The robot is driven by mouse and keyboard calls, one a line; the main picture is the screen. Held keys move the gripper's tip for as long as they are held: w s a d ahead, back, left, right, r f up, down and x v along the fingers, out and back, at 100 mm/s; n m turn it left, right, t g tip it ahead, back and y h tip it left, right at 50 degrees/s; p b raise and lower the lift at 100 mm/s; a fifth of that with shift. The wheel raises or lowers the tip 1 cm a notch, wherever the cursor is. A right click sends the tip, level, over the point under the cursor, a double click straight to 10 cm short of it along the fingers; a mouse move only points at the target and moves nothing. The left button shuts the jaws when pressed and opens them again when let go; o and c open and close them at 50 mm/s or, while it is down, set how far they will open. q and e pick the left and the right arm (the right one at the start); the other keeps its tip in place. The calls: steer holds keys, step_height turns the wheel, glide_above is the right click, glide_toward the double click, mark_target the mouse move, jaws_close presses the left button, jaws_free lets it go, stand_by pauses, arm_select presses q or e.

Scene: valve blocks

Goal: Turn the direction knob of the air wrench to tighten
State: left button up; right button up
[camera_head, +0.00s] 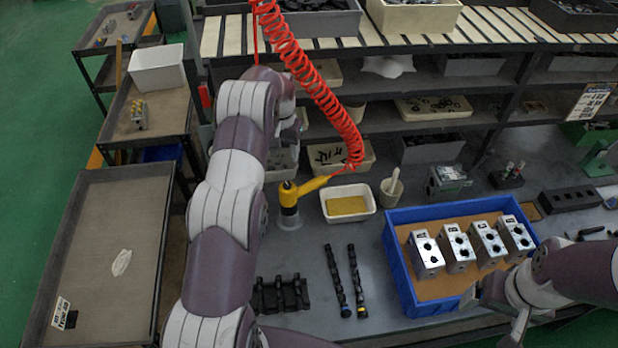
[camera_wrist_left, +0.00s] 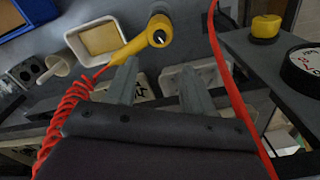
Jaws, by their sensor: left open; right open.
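The yellow air wrench (camera_head: 289,196) stands on a pale round base on the grey table, its handle pointing right to the red coiled hose. In the left wrist view, the wrench (camera_wrist_left: 132,46) is beyond the fingertips, with a dark round part at its head; I cannot make out the knob's setting. My left gripper (camera_wrist_left: 160,78) is open and empty, short of the wrench. In the head view its fingers are mostly hidden behind my arm. My right gripper (camera_head: 508,318) is at the lower right by the blue bin, partly cut off; nothing shows in it.
The red hose (camera_head: 318,88) hangs close to my left arm. A white tray (camera_head: 348,214) and a mortar (camera_head: 391,191) stand right of the wrench. A blue bin (camera_head: 408,290) holds several metal valve blocks (camera_head: 457,247). Two dark shafts (camera_head: 345,280) lie in front.

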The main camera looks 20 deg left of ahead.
arm_select(q)
steer(key=b, duration=0.4)
glide_above(287, 184)
step_height(287, 184, down, 5)
steer(key=shift+d+f, duration=0.1)
steer(key=shift+d, duration=0.05)
steer(key=f+p, duration=0.1)
steer(key=f, duration=0.2)
steer(key=f+p, duration=0.2)
steer(key=f, duration=0.1)
steer(key=shift+a+f, duration=0.2)
steer(key=shift+f, duration=0.4)
steer(key=shift+w+f, duration=0.1)
steer(key=shift+f, duration=0.1)
arm_select(e)
steer(key=shift+w+f, duration=0.45)
steer(key=shift+f, duration=0.35)
arm_select(q)
jaws_close()
